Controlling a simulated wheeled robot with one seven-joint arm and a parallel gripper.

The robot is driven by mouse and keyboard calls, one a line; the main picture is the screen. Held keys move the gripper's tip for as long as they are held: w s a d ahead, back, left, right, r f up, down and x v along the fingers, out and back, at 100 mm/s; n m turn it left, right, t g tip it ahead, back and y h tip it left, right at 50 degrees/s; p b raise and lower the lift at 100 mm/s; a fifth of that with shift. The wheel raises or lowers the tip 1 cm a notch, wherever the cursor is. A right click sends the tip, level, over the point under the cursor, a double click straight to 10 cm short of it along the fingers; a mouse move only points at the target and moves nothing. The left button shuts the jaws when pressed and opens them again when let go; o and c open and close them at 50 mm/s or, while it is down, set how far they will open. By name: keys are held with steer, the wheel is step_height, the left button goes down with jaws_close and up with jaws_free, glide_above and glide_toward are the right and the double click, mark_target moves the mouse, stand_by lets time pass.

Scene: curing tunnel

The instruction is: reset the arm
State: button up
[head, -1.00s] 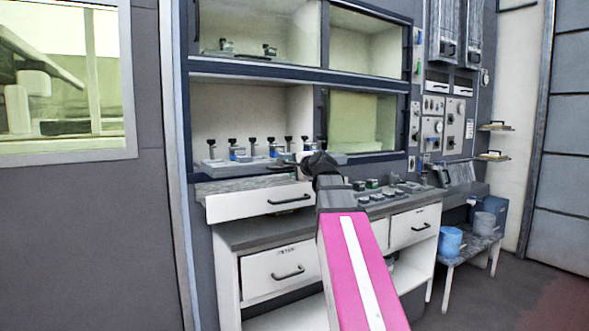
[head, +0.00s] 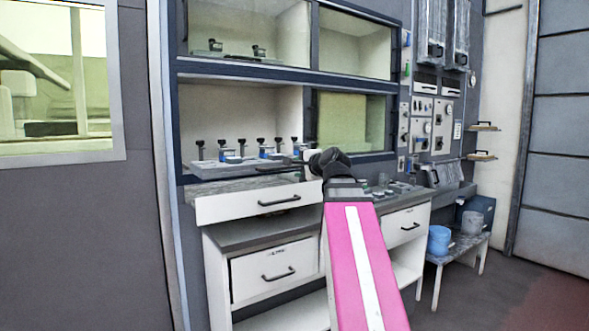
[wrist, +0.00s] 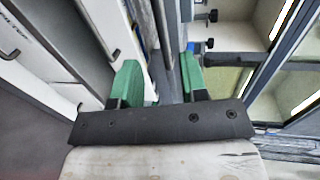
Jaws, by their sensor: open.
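My gripper (wrist: 158,82) shows in the wrist view as two green fingers set well apart, with nothing between them. In the head view, my pink arm reaches up from the bottom toward the bench, and its dark wrist end is in front of the worktop. The gripper fingers are hard to make out there. Behind and left of the wrist is a white drawer front (head: 235,207) with a black handle. I cannot tell whether the gripper touches anything.
A cabinet with a tray of black-knobbed fixtures (head: 225,170) stands behind the arm. A lower drawer (head: 250,275) is below the worktop. A blue bucket (head: 439,240) sits on a low bench at right. Floor at far right is clear.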

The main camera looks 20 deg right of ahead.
steer(key=shift+s, duration=0.2)
steer(key=w+a+f+n+g+h, duration=0.1)
steer(key=a+f+n+g, duration=0.2)
steer(key=f, duration=1.3)
steer(key=a+f+n+g+h, duration=0.15)
steer(key=f+n+g, duration=0.3)
steer(key=f, duration=1.15)
steer(key=s+a+f+n+g+h, duration=0.1)
steer(key=s+f+n+g, duration=0.2)
steer(key=f, duration=1)
steer(key=s+a+f+n+g+h, duration=0.1)
steer(key=s+f+n+g, duration=0.3)
steer(key=s+f, duration=0.5)
step_height(320, 180, down, 5)
steer(key=shift+s+a+r, duration=0.1)
steer(key=shift+s+a, duration=0.3)
steer(key=shift+a, duration=0.35)
steer(key=shift+g, duration=0.25)
